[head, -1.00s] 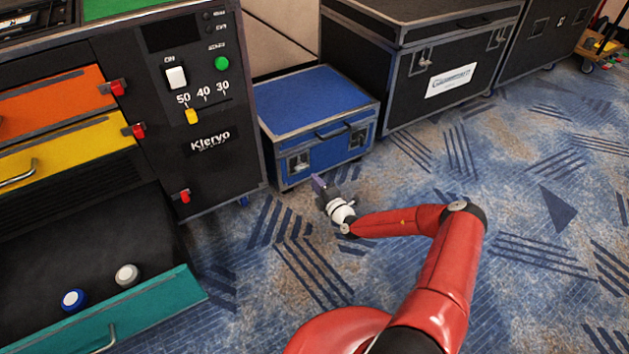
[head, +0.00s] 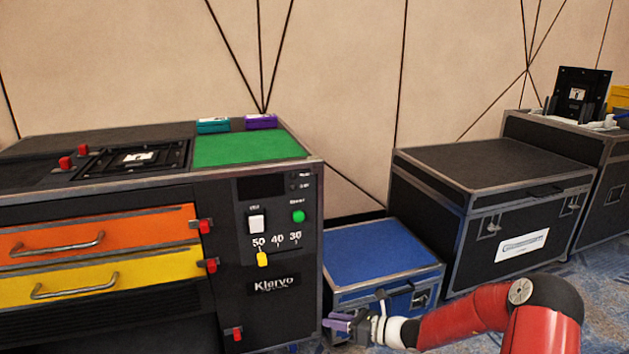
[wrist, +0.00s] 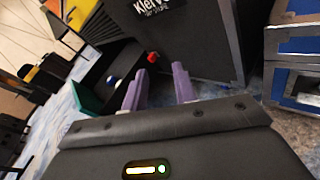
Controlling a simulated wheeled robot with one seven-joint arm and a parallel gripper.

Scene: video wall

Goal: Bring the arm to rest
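My red arm (head: 467,316) reaches in from the lower right in the head view. It ends in a white wrist and my gripper (head: 338,322), which is in front of the blue case's lower front and the black cabinet's right edge. In the wrist view my gripper (wrist: 163,80) has two purple fingers standing apart, with nothing between them. It is open and empty, clear of the surfaces around it.
The black Klervo cabinet (head: 272,315) has orange (head: 110,232) and yellow (head: 120,279) drawers. A teal drawer (wrist: 85,98) stands open in the wrist view. A blue case (head: 375,248) and a black case (head: 490,180) stand to the right.

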